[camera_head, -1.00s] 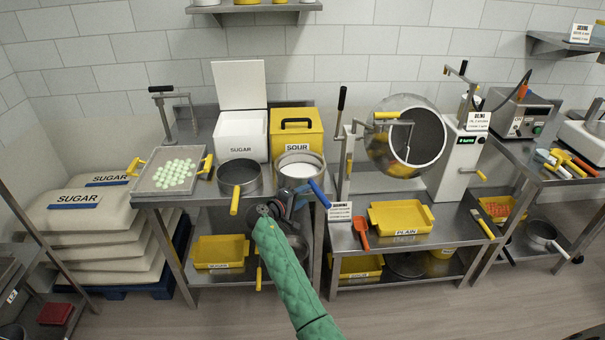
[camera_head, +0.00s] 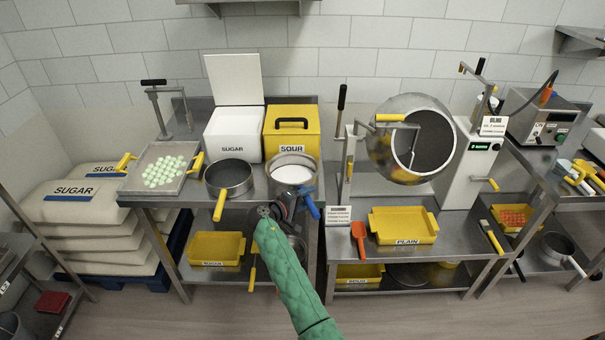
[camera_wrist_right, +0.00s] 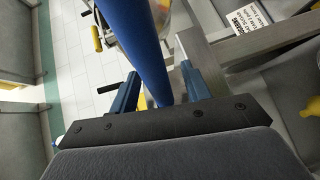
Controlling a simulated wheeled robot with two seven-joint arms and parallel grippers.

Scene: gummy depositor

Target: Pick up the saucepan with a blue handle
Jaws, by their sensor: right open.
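The saucepan (camera_head: 272,172) is grey metal with white contents and stands upright at the front right of the left steel table in the head view. Its blue handle (camera_head: 311,207) points forward and down past the table edge. My right gripper (camera_head: 296,194) is at the handle, just in front of the pan. In the right wrist view the blue handle (camera_wrist_right: 138,45) runs between the two spread fingers of the gripper (camera_wrist_right: 160,82). The fingers are open, and I cannot tell whether either touches the handle. My left gripper is out of view.
A yellow-handled saucepan (camera_head: 229,178) stands close on the left, beside a tray of green gummies (camera_head: 136,184). The white sugar bin (camera_head: 233,134) and yellow sour bin (camera_head: 291,133) are behind. A drum machine (camera_head: 412,140) stands right. Floor in front is clear.

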